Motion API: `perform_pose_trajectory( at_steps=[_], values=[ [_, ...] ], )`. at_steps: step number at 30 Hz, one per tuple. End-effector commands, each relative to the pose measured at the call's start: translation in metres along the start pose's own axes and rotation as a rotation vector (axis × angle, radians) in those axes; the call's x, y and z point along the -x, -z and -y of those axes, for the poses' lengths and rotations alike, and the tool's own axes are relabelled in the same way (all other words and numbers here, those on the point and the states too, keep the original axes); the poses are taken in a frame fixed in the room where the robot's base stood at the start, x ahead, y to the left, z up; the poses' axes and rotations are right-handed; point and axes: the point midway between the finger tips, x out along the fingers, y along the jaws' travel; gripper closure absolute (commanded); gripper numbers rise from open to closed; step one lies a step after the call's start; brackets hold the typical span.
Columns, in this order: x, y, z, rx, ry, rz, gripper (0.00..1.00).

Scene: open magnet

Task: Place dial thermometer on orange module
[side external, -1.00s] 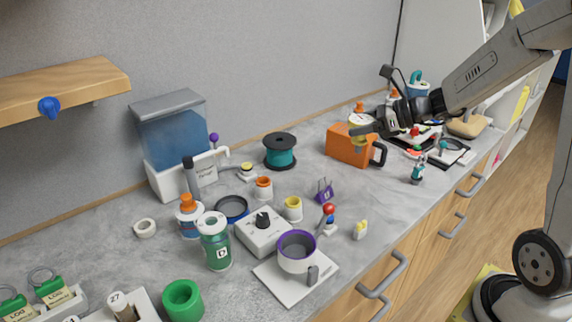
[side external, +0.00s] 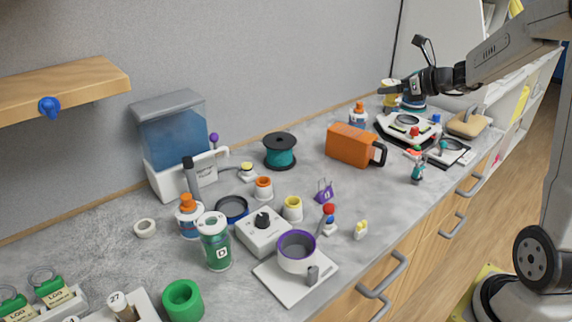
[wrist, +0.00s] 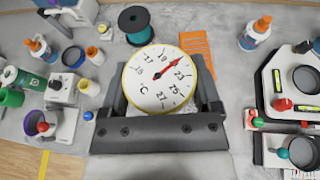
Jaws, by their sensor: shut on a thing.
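The dial thermometer (wrist: 160,78) has a white face, a yellow rim and a red needle. It fills the middle of the wrist view, face to the camera, between the jaws of my gripper (wrist: 163,100). In the side external view, my gripper (side external: 396,90) is shut on it and holds it up at the back right, partly hidden. The orange module (side external: 352,145) stands on the counter in front and to the left of my gripper, its top bare. In the wrist view, the orange module (wrist: 198,45) shows behind the thermometer, which hides part of it.
The counter in front of the module is mostly clear.

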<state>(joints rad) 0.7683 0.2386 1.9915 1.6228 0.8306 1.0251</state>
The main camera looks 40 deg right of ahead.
Motion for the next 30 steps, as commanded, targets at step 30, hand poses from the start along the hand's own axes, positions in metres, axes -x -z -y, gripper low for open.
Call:
perform_pose_trajectory(
  at_steps=[30],
  values=[
    [-0.115, 0.031, 0.06, 0.0, -0.002, -0.001, 0.87]
  ],
)
